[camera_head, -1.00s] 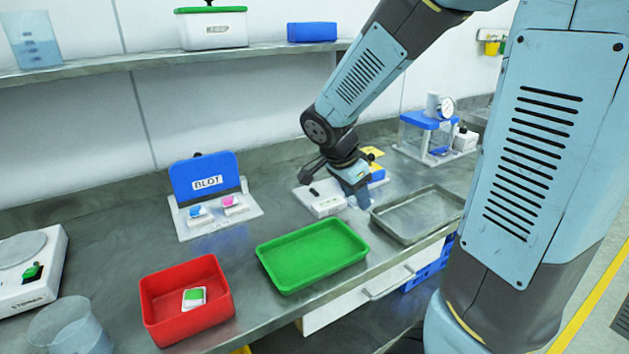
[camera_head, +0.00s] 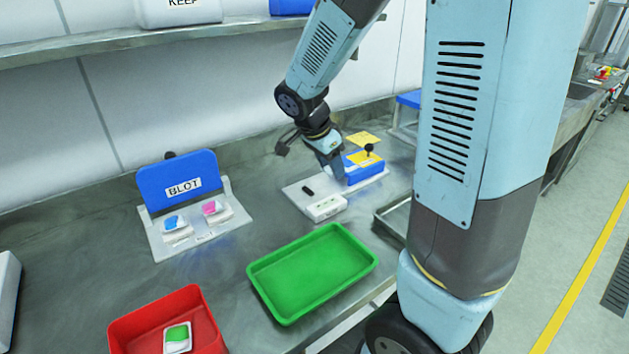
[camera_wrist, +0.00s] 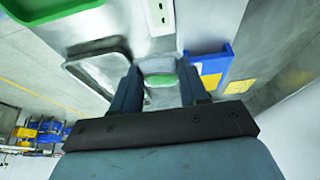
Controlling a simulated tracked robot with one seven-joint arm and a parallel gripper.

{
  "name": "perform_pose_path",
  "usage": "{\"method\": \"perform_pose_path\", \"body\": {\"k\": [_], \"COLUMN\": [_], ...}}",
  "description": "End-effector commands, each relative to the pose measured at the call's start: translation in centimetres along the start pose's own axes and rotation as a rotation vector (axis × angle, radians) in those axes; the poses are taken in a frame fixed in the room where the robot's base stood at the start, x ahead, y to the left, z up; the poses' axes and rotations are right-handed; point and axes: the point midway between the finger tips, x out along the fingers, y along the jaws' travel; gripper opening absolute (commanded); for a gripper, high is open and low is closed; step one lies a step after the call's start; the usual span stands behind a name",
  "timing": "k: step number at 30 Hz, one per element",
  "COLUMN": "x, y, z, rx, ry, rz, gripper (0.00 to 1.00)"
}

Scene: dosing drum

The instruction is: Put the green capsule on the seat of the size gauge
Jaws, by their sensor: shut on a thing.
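The size gauge appears to be the white base plate (camera_head: 296,190) at the back of the bench, with a blue block (camera_head: 378,172) bearing yellow labels and a black knob. My gripper (camera_head: 333,178) is over this plate, left of the blue block. In the wrist view my gripper (camera_wrist: 161,84) is shut on a pale and green thing, seemingly the green capsule (camera_wrist: 161,80). The fingers flank it, and the blue block (camera_wrist: 213,70) lies just to the right. The head view hides the capsule. I cannot tell the seat or whether the capsule touches it.
A white slotted block (camera_head: 324,208) and a small black piece (camera_head: 308,191) are on the plate. A green tray (camera_head: 352,284) lies in front. A red box (camera_head: 128,335) holds a green-and-white piece (camera_head: 177,338). The BLOT stand (camera_head: 160,240) is left, a metal tray (camera_head: 392,222) right.

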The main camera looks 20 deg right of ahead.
Motion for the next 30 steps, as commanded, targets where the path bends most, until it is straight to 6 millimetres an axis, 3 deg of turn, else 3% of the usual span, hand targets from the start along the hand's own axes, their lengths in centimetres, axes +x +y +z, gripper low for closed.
{"method": "perform_pose_path", "body": {"k": [9,15,21,30], "x": [2.5,5.1,7.1,8.2], "y": [-5.0,-7.1,-8.7,-9.6], "z": [0.0,0.7,1.0,1.3], "rx": [-0.005,-0.006,-0.005,-0.006], "ry": [0.001,0.001,0.001,0.0], "rz": [-0.001,-0.001,-0.002,-0.002], "gripper": [0.11,0.11,0.11,0.11]}}
